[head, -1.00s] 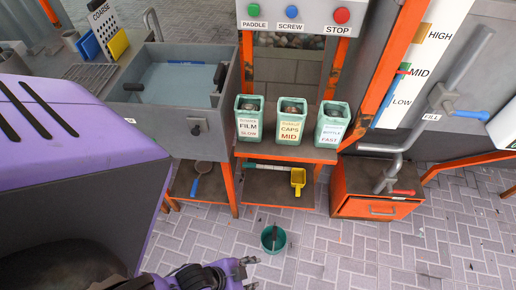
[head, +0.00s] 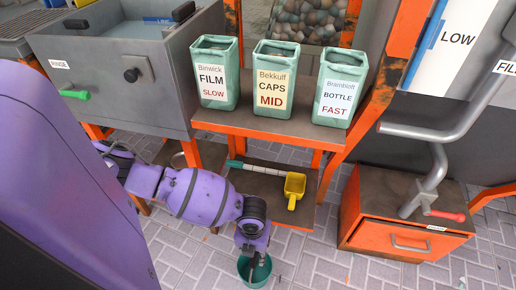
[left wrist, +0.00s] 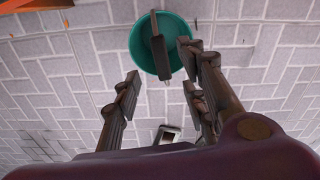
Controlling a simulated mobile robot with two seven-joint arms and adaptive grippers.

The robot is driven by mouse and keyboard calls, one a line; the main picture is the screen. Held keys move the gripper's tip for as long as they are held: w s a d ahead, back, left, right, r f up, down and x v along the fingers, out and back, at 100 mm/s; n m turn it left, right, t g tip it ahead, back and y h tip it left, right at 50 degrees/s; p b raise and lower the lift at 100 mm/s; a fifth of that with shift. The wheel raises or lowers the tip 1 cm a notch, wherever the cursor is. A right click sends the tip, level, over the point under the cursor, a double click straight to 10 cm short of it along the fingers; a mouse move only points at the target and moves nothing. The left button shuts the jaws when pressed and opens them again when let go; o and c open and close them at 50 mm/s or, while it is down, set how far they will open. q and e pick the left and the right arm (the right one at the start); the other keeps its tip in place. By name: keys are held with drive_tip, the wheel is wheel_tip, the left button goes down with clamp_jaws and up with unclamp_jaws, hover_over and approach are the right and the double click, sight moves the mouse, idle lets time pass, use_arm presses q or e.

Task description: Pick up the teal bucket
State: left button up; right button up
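The teal bucket (head: 243,272) stands on the paved floor at the bottom of the head view, partly hidden by my left gripper (head: 256,250). It shows more fully in the left wrist view (left wrist: 145,52), beyond the fingertips. A dark bar-shaped item (left wrist: 160,48) lies in or across it; I cannot tell which. My left gripper also shows in the left wrist view (left wrist: 162,72), with its fingers spread apart and nothing between them. In the head view it is over the bucket; contact cannot be told. My right gripper is not in view.
An orange-framed bench (head: 285,128) bears three labelled teal bins. Its lower shelf (head: 262,190) holds a yellow scoop (head: 294,188). An orange drawer box (head: 385,232) stands at the right. A grey sink unit (head: 110,85) is at the left. Paving between bucket and box is clear.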

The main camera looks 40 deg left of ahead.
sight(255, 258)
use_arm(q)
wheel_tip(255, 258, down, 3)
drive_tip(key=shift+f+b, duration=0.2)
drive_tip(key=shift+b, duration=0.5)
wheel_tip(255, 258, down, 4)
drive_tip(key=shift+d+r+b, duration=0.1)
drive_tip(key=shift+d+b, duration=0.05)
drive_tip(key=shift+b, duration=0.95)
drive_tip(key=shift+f, duration=0.25)
drive_tip(key=shift+r, duration=0.1)
drive_tip(key=shift+c, duration=0.8)
clamp_jaws()
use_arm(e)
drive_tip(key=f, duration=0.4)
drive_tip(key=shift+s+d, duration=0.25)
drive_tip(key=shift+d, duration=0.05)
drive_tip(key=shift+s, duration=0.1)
